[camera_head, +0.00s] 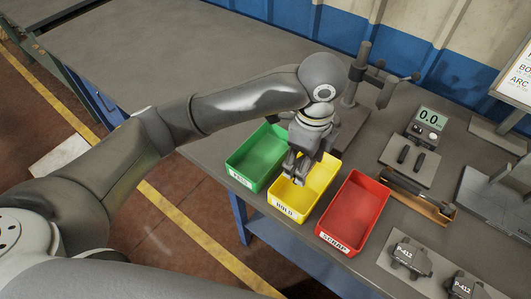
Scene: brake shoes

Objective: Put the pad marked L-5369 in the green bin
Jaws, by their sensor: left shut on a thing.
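The green bin (256,160) stands on the bench at the left end of a row of three bins. My left gripper (292,168) is over the yellow bin (308,197), just right of the green one. It points down and is shut on a small dark grey piece, apparently a pad, mostly hidden by the fingers. No marking can be read on it, and L-5369 is not readable anywhere. Two pads marked P-412 lie at the lower right, one pad (410,255) and another pad (464,288). My right gripper is not in view.
The red bin (352,215), labelled SCRAP, stands right of the yellow bin, labelled HOLD. A stand (357,75) rises behind the bins. A gauge with a display (430,117) and a brown tray (430,207) are further right. The bench's left part is clear.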

